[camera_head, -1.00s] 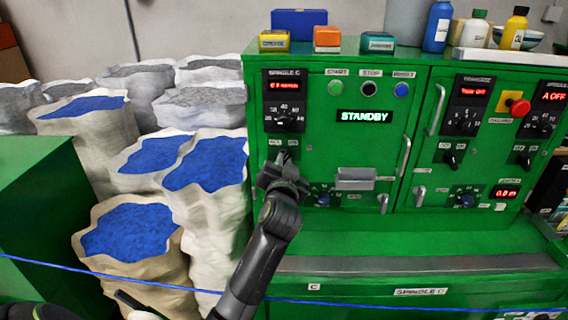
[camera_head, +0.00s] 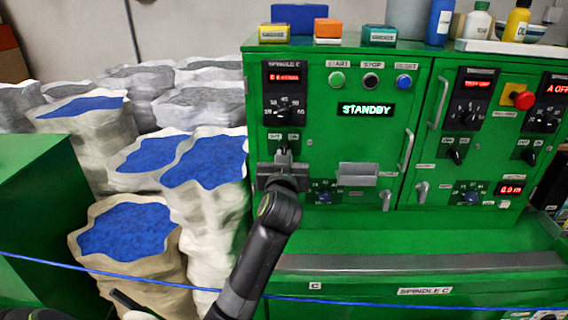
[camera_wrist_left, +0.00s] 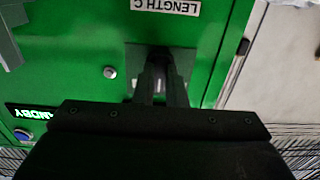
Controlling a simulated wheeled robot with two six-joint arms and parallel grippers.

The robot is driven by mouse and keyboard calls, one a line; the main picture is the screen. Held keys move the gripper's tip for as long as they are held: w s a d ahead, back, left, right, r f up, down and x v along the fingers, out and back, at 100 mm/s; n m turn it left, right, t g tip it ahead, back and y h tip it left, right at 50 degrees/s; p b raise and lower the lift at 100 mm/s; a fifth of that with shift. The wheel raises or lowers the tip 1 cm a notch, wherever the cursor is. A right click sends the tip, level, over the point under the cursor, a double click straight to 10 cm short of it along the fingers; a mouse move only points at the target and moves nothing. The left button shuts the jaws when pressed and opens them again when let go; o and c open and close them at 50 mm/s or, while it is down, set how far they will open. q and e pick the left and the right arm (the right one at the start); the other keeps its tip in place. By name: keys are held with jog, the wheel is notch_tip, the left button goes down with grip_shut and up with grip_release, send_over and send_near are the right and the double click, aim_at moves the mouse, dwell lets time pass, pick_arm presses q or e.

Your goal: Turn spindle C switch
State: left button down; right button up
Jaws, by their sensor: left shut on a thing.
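The green cabinet's left door carries the SPINDLE C panel (camera_head: 284,76) with a red display and a round dial. Below the dial is the spindle C switch (camera_head: 285,147), under two small labels, partly hidden by my gripper. My left gripper (camera_head: 284,157) is up against it, its fingers shut on the switch. In the left wrist view, the two dark fingers (camera_wrist_left: 160,92) reach to the grey switch plate (camera_wrist_left: 137,64) and hide most of the knob. The STANDBY display (camera_head: 366,110) is lit green. My right gripper is not in view.
Start, stop and reset buttons (camera_head: 371,81) sit right of the panel. A door handle (camera_head: 407,150) and a grey box (camera_head: 357,176) stick out from the cabinet. Sacks of blue granules (camera_head: 128,228) stand at the left. A blue cable (camera_head: 120,274) runs across the front.

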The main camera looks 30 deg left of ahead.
pick_arm(q)
jog(key=shift+n+b, duration=1.1)
jog(key=shift+n, duration=1.8)
jog(key=c, duration=1.5)
grip_release()
jog(key=shift+w, duration=0.1)
